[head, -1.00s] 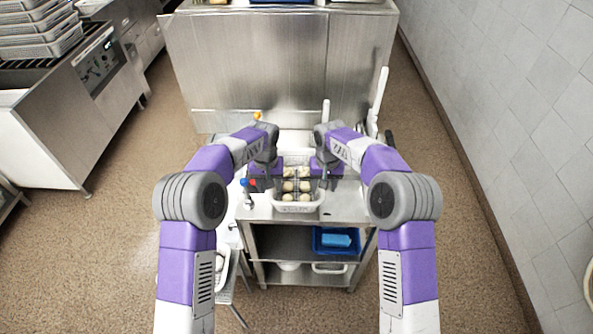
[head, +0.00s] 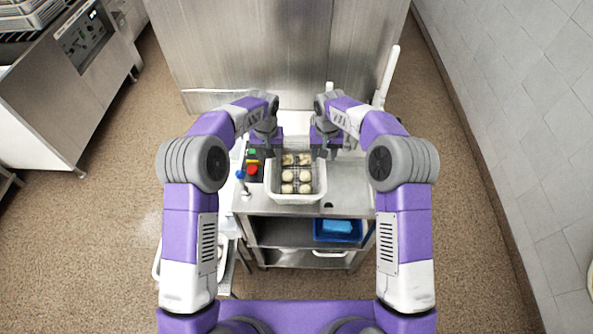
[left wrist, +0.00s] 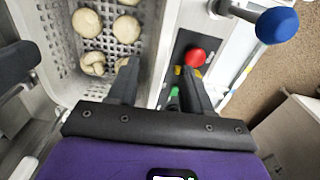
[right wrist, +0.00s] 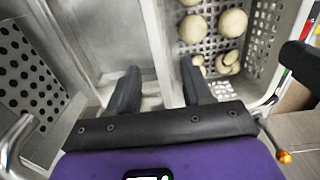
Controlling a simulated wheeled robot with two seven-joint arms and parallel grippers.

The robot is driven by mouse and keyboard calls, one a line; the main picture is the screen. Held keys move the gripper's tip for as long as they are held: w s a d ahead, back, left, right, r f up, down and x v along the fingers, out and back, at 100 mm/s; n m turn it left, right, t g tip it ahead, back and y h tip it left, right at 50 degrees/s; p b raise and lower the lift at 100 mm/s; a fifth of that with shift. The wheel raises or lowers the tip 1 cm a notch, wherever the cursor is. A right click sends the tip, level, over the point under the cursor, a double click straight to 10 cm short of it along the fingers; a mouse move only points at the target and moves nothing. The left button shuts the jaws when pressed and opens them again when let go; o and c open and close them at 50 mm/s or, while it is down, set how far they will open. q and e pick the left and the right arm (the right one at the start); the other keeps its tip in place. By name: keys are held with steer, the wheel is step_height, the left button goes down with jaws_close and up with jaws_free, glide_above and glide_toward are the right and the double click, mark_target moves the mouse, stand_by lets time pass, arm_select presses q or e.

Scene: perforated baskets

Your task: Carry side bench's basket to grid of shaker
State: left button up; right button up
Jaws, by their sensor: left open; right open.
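The perforated basket (head: 297,198) is pale and holds several round pale mushrooms (head: 288,175). It stands upright on a steel bench top, in the middle of the head view. My left gripper (left wrist: 160,70) is open at the basket's left side; in the left wrist view one finger is over the basket's inside and the other outside its wall. My right gripper (right wrist: 160,70) is open at the right side, its fingers either side of the wall. Neither grips it. I cannot tell the shaker's grid apart in these views.
A control panel (head: 253,165) with red and green buttons and a blue-knobbed lever (head: 240,175) is left of the basket. A blue tray (head: 338,230) is on the shelf below. A tall steel machine (head: 280,50) stands behind.

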mark_target(271, 163)
arm_select(q)
steer(key=shift+f, duration=2.75)
arm_select(e)
steer(key=shift+f, duration=2.75)
arm_select(q)
steer(key=shift+c, duration=0.2)
arm_select(e)
steer(key=shift+c, duration=0.2)
arm_select(q)
jaws_close()
arm_select(e)
jaws_close()
arm_select(q)
steer(key=shift+d, duration=0.1)
arm_select(e)
steer(key=shift+a, duration=0.1)
